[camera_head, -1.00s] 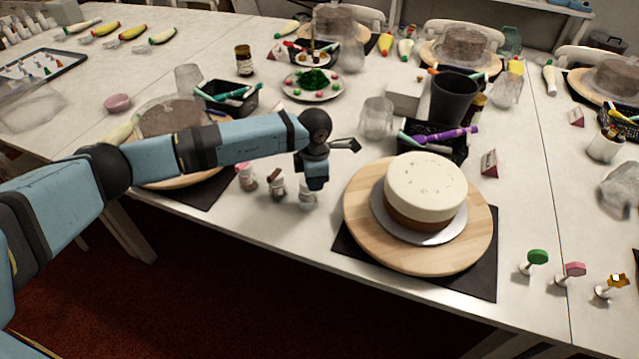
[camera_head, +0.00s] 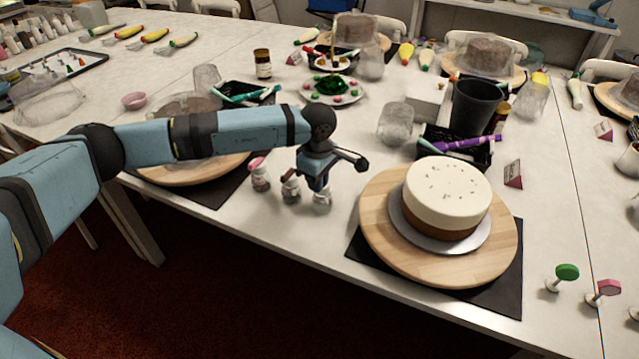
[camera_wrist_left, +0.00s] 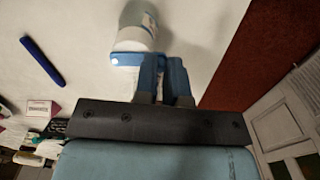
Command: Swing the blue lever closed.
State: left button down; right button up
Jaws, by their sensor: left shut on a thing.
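In the head view my left arm reaches in from the left. My left gripper (camera_head: 320,186) points down at the rightmost of a row of small jars, a pale jar (camera_head: 322,199). In the left wrist view, a whitish jar (camera_wrist_left: 138,32) stands just beyond the fingers, with a flat blue piece, seemingly the blue lever (camera_wrist_left: 124,59), at its near edge. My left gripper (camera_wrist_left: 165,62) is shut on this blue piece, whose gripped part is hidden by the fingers. The lever is too small to make out in the head view. My right gripper is not in view.
Two jars, one with a pink top (camera_head: 258,172) and one with a reddish top (camera_head: 290,187), stand close to the left. A cake (camera_head: 447,195) on a wooden turntable (camera_head: 385,235) is to the right. The table's front edge is near.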

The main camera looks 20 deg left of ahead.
pick_arm(q)
jog(key=shift+a, duration=0.1)
dwell(0.5)
jog(key=c, duration=1.2)
grip_release()
notch_tip(320, 180, up, 14)
jog(key=shift+w+f, duration=0.1)
